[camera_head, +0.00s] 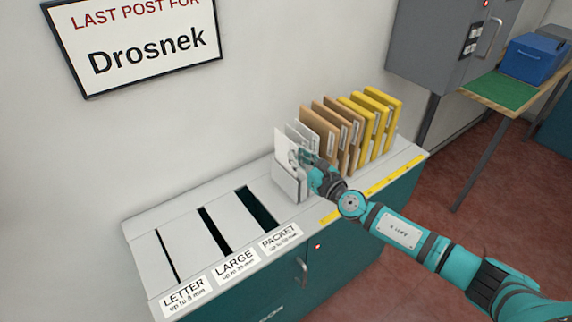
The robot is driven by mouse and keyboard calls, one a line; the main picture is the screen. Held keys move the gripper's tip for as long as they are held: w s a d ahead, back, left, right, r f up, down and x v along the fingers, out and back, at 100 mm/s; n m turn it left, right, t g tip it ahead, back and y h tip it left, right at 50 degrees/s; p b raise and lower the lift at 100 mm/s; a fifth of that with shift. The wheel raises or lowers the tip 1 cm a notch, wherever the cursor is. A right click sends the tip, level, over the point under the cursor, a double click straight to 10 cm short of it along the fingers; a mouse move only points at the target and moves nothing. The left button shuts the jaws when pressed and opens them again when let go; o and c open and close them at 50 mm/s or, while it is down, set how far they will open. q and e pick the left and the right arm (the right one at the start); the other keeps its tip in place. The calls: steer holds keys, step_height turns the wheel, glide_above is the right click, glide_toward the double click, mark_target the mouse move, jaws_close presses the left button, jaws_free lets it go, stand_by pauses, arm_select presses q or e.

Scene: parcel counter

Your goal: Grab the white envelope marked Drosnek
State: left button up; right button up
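White envelopes (282,145) stand upright at the left end of a row of mail in a rack on the counter. Any name on them is too small or hidden to read, so I cannot tell which is marked Drosnek. My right gripper (301,157) is at the white envelopes, its fingers overlapping them in the picture. I cannot tell whether it is open or shut, or touching one. The arm and gripper hide part of the envelopes and rack. My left gripper is not in view.
Brown envelopes (318,124) and yellow envelopes (378,100) stand close to the right. The counter (150,228) has slots labelled LETTER, LARGE and PACKET at the left. A wall sign (140,62) reads "LAST POST FOR Drosnek". A blue box (533,60) stands on a far table.

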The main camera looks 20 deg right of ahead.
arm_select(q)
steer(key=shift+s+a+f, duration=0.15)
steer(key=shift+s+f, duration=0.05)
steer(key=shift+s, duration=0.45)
arm_select(e)
steer(key=shift+x, duration=1.15)
steer(key=shift+s, duration=0.1)
jaws_close()
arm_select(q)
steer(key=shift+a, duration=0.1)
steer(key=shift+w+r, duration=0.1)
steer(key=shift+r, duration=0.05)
arm_select(e)
steer(key=shift+r, duration=0.1)
